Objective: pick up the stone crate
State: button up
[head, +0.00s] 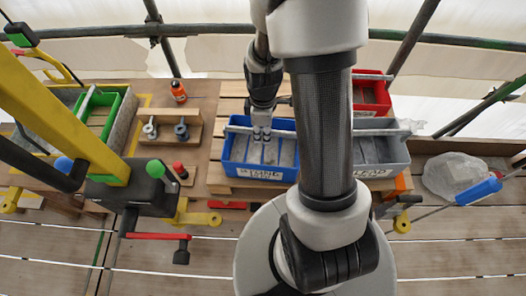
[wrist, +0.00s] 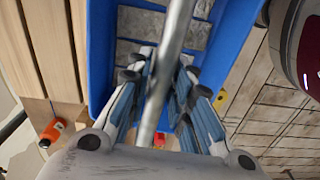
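A blue crate (head: 283,178) with a label on its front holds grey stone blocks and stands on the wooden pallet in the head view. A metal bar handle (head: 284,134) spans its top. My gripper (head: 262,135) is over the crate, with its fingers close together at the handle. In the wrist view my gripper (wrist: 165,65) has one finger on each side of the handle (wrist: 176,30), tips against it. The blue crate (wrist: 100,50) shows below. I cannot tell any gap under the crate. My arm hides part of its right end.
A grey crate (head: 398,155) stands right of the blue one, and a red crate (head: 376,97) behind. A green crate (head: 103,112) stands far left. An orange bottle (head: 178,91) and a wooden holder (head: 157,128) stand left. A clear bag (head: 453,173) lies at right.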

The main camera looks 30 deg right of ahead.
grip_shut()
dwell(1.0)
